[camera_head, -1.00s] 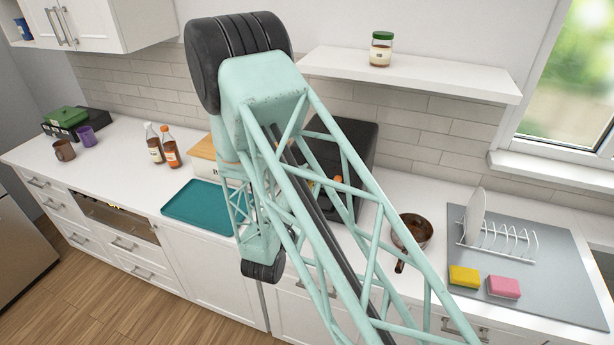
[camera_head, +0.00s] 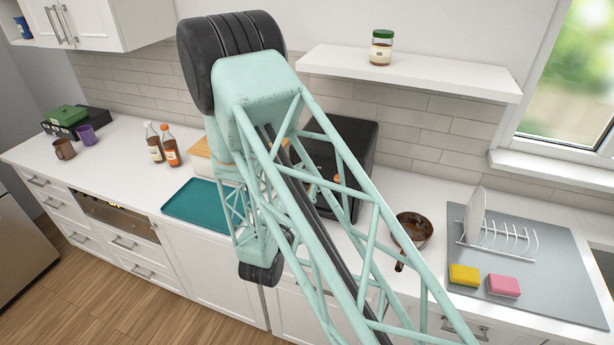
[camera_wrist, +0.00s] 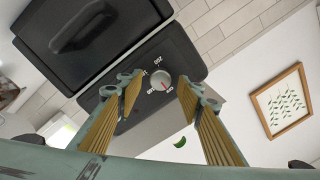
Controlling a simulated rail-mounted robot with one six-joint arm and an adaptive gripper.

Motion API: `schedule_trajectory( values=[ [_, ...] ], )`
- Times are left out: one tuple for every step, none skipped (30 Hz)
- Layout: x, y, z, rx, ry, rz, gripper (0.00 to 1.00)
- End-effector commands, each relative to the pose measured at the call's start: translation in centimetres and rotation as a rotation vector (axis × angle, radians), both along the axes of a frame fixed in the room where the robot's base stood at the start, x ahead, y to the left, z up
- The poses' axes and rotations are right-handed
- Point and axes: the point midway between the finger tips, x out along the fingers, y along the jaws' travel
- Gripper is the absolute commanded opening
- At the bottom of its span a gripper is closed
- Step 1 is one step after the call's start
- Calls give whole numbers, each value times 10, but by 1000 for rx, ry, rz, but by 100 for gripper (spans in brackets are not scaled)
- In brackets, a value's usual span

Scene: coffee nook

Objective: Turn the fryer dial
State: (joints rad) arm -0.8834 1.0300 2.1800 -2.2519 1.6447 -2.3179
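The fryer dial (camera_wrist: 160,82) is a round light-grey knob with a red mark on a black panel with white numbers, in the middle of the wrist view. The black fryer (camera_wrist: 90,35) fills the upper left there, its handled front tilted in the picture. In the head view the fryer (camera_head: 357,145) stands on the counter, partly hidden by my arm. My gripper (camera_wrist: 158,84) is open, with one yellow-ribbed finger on each side of the dial in the picture. The fingers look apart from the dial.
A teal tray (camera_head: 190,201) lies on the counter left of my arm, near two bottles (camera_head: 162,146). A brown pan (camera_head: 414,228) stands to the right of the fryer. A shelf with a jar (camera_head: 381,48) hangs above.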

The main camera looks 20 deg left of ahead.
Motion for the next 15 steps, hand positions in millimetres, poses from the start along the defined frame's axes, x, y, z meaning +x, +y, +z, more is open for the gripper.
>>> schedule_trajectory(
  values=[
    [-5, 1, 0, -1, 1, 1, 34],
    [-8, 1, -1, -2, 1, 1, 34],
    [-12, 1, -1, -2, 1, 2, 34],
    [-15, 1, -1, -3, 1, 3, 34],
    [-18, 1, -1, -2, 1, 3, 34],
    [-23, 1, -1, -2, 2, 2, 34],
    [-26, 1, -2, -2, 2, 2, 34],
    [-30, 1, -2, -2, 2, 2, 34],
    [-35, 1, -2, -2, 1, 3, 34],
    [-39, 1, -2, -3, 1, 3, 34],
    [-42, 1, -2, -3, 1, 2, 34],
    [-47, 1, -2, -2, 1, 2, 34],
    [-51, 1, -2, -2, 1, 2, 34],
    [-54, 1, -2, -2, 1, 3, 34],
    [-59, 1, -2, -2, 1, 3, 34]
  ],
)
